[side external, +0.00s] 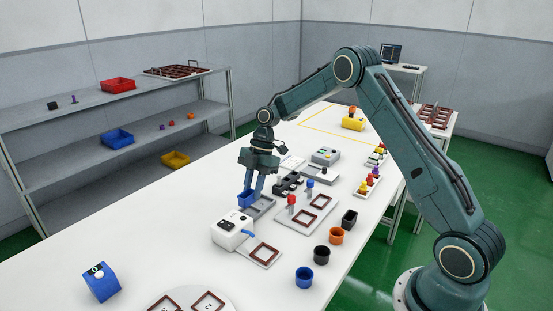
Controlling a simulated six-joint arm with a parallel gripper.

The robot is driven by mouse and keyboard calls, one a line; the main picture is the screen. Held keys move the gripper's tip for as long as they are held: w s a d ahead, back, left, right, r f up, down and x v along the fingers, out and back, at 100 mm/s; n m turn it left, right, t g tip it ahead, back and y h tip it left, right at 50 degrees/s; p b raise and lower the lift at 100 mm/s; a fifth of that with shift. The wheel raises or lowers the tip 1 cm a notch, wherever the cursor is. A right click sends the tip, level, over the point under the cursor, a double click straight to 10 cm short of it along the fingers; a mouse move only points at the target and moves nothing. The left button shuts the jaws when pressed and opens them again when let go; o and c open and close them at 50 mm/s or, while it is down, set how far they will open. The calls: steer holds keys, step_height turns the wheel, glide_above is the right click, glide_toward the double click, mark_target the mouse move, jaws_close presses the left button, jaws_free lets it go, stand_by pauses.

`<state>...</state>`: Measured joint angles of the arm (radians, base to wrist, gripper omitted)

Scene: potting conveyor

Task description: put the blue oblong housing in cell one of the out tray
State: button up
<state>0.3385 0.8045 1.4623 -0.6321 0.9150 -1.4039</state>
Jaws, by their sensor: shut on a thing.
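My gripper (254,186) points down over the middle of the white table, its fingers shut on a blue housing (245,199). The housing is at or just above a grey fixture (264,205); I cannot tell whether it touches it. The fingers hide part of the housing. A round white plate (225,307) with brown square frames, one marked 2, is cut off by the bottom edge. No cell marked one is readable, and I cannot tell which holder is the out tray.
A white machine (232,229) stands just in front of the gripper. A blue round cup (304,278), a black cup (321,254), an orange cup (336,236) and a black oblong housing (349,219) line the right. A blue box (101,282) stands front left.

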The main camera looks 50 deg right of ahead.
steer(key=shift+f, duration=1.95)
steer(key=shift+f, duration=0.15)
steer(key=o, duration=0.9)
steer(key=shift+o, duration=0.2)
steer(key=v, duration=1.2)
steer(key=shift+a+r, duration=0.1)
steer(key=shift+r, duration=0.15)
